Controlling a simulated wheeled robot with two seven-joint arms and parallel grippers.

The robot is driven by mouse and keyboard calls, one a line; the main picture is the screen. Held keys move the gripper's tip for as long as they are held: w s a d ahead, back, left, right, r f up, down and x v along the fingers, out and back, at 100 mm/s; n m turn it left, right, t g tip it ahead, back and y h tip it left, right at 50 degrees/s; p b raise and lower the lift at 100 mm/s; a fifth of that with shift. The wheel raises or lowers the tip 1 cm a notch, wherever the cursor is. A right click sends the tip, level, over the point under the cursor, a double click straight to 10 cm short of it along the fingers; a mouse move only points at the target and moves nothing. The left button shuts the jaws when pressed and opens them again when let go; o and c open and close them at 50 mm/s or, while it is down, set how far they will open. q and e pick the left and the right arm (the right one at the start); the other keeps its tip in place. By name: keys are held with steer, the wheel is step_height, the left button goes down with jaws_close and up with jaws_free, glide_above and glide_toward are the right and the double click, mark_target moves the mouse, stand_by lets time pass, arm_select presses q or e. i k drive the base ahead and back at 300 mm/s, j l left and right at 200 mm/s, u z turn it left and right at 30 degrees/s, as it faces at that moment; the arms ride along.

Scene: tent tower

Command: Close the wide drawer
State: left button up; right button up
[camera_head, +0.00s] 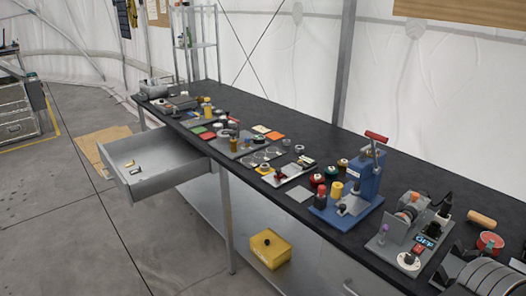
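The wide drawer (152,184) is a grey metal drawer under the left part of the dark workbench (330,168). It is pulled out to the left, over the floor, and stands open. A few small brass-coloured items (130,167) lie inside it. Its front panel faces the lower left of the view. Neither of my grippers shows in the head view.
The benchtop carries many small items, a blue press (352,185) and a grey machine (408,215). A yellow box (270,249) sits on the lower shelf. A grey cabinet (16,112) stands at far left. The floor before the drawer is clear.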

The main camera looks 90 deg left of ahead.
mark_target(156, 150)
steer(key=u, duration=3.7)
steer(key=i+j, duration=0.7)
steer(key=j, duration=0.15)
steer(key=i+l, duration=0.2)
steer(key=i, duration=0.35)
steer(key=i+l, duration=0.15)
steer(key=i, duration=0.35)
steer(key=i+l, duration=0.2)
steer(key=i, duration=0.35)
steer(key=i+l, duration=0.2)
steer(key=i, duration=0.3)
